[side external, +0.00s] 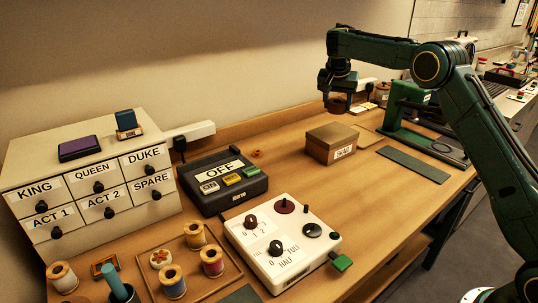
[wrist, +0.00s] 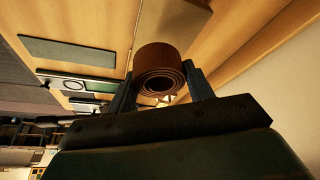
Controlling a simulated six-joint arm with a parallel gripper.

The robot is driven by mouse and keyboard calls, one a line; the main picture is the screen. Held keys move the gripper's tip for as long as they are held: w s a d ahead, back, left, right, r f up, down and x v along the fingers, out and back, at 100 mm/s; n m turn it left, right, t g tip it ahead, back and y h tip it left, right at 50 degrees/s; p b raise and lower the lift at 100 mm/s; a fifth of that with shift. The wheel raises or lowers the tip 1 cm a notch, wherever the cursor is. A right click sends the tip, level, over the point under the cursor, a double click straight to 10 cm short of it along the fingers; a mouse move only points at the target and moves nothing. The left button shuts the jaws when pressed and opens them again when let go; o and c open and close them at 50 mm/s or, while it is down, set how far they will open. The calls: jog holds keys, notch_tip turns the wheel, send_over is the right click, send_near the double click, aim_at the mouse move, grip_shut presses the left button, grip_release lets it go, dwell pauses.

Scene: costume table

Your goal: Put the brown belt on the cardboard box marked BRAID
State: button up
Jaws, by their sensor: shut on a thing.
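The brown belt (wrist: 160,62) is a tight coil, held between the two fingers of my gripper (wrist: 160,85) in the wrist view. In the side view my gripper (side external: 338,98) is shut on the belt (side external: 337,105), which hangs in the air. The cardboard box (side external: 331,150) stands closed on the table below and slightly left of the gripper in the picture. Its front has a white label (side external: 343,153), too small to read surely. The belt and box are apart.
A green stand (side external: 400,110) is right of the box, with a dark green flat mat (side external: 412,165) in front of it. A black switch unit (side external: 222,182), a white knob panel (side external: 283,240) and a labelled drawer cabinet (side external: 90,185) stand left. Table around the box's front is clear.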

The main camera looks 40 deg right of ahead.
aim_at(340, 135)
jog(key=shift+s+d+f+n+t+y, duration=0.1)
jog(key=shift+d+f+n+t+y, duration=0.05)
jog(key=shift+d+n, duration=0.35)
jog(key=shift+s+d+f+n+t+y, duration=0.15)
jog(key=shift+d+n, duration=0.15)
jog(key=shift+d, duration=0.3)
jog(key=shift+d+f+n, duration=0.2)
jog(key=shift+d+n, duration=0.15)
jog(key=shift+n, duration=0.15)
jog(key=shift+f, duration=2.05)
jog(key=shift+f, duration=0.1)
jog(key=shift+f, duration=1.85)
jog(key=shift+f, duration=0.15)
